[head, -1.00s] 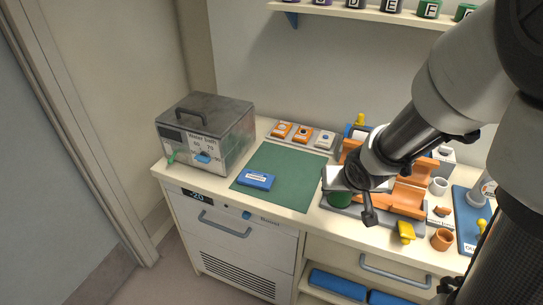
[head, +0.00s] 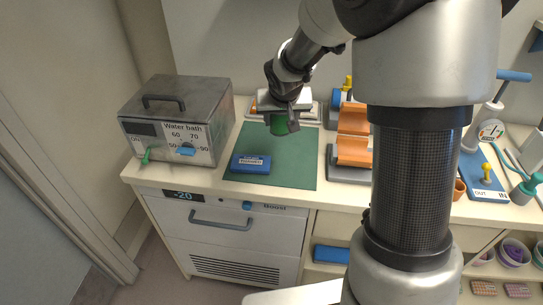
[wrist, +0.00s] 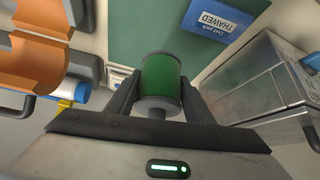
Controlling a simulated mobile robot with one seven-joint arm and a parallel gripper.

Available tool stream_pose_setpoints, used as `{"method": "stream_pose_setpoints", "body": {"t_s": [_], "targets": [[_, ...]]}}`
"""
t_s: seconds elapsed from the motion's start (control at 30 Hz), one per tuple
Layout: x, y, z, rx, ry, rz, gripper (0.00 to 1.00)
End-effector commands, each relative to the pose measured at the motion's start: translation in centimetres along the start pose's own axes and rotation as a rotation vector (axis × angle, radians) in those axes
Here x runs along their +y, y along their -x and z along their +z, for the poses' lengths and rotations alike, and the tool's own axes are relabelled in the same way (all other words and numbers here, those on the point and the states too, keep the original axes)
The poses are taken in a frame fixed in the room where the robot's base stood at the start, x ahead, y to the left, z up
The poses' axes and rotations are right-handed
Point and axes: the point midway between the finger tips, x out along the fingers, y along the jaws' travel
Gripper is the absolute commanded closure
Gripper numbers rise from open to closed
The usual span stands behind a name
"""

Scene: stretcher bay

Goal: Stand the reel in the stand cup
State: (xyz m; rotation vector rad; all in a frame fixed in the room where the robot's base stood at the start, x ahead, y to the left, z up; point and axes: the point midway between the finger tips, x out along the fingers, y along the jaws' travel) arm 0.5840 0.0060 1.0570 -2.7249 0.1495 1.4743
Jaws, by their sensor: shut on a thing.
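My gripper (head: 284,122) is shut on a green reel (head: 278,125) with grey end flanges. In the wrist view the reel (wrist: 161,82) sits between the two dark fingers. It is held over the back part of the green mat (head: 300,175); the gap beneath it is hard to judge. A small orange cup (head: 459,190) shows at the right, partly hidden behind my arm. I cannot tell whether it is the stand cup.
A blue labelled block (head: 251,164) lies on the mat. The metal water bath (head: 178,115) stands left. Orange cradles (head: 352,150) on a grey base stand right of the mat. My arm hides part of the bench. The mat's front right is clear.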

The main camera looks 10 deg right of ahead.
Motion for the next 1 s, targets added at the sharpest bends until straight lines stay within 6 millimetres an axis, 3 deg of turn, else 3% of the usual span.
{"method": "stream_pose_setpoints", "body": {"t_s": [0.03,0.17,0.4,0.83,1.0], "targets": [[-0.4,-1.5,-0.6,0.002,-0.011,0.001,0.76],[-0.9,-2.9,-1.6,-0.005,-0.027,0.004,0.76],[-1.1,-6.4,0.6,-0.007,-0.028,0.004,0.76],[-1.1,-10.3,3.1,-0.006,-0.028,0.004,0.76],[-1.0,-10.6,3.2,-0.002,-0.029,0.004,0.76]]}}
